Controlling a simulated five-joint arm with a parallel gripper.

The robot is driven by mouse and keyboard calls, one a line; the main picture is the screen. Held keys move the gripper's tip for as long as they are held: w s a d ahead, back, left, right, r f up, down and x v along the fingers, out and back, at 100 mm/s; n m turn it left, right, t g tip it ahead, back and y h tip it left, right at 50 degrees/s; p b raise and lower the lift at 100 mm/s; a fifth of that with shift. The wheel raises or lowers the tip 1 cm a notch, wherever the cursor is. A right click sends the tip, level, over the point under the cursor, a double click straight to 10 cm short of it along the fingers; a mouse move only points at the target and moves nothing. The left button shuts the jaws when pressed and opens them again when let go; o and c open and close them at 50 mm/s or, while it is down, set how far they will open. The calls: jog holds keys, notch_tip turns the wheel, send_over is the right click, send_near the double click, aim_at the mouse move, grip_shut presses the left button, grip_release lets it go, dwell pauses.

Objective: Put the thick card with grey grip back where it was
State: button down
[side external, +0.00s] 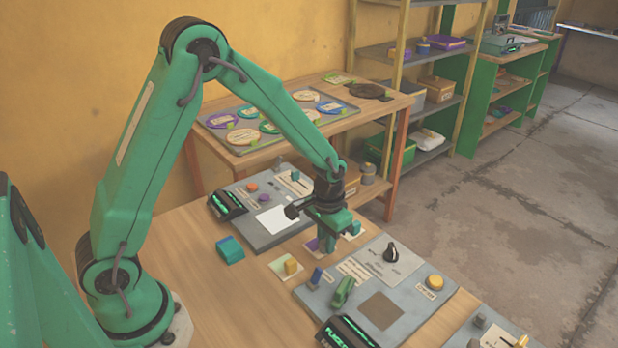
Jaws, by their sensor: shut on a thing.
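My gripper (326,246) points down low over the wooden table, between the two grey panels. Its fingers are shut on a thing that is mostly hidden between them. A small purple card (311,244) shows just left of the fingertips. The fingers hide its grip, so I cannot tell the grip's colour or whether the card touches the table. A pale card with a yellow grip (290,267) lies in front and to the left. Another pale card with a teal grip (354,229) lies close behind on the right.
A teal block (230,249) sits on the table at left. The near panel (410,263) carries a black knob, a yellow button, a green lever and a brown square. The far panel (268,236) bears a white sheet and a dark display. Bare wood lies left of the near panel.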

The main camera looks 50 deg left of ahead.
jog(key=c, duration=1.4)
grip_release()
jog(key=shift+f, duration=0.1)
jog(key=shift+r, duration=6.2)
jog(key=shift+s+r, duration=0.1)
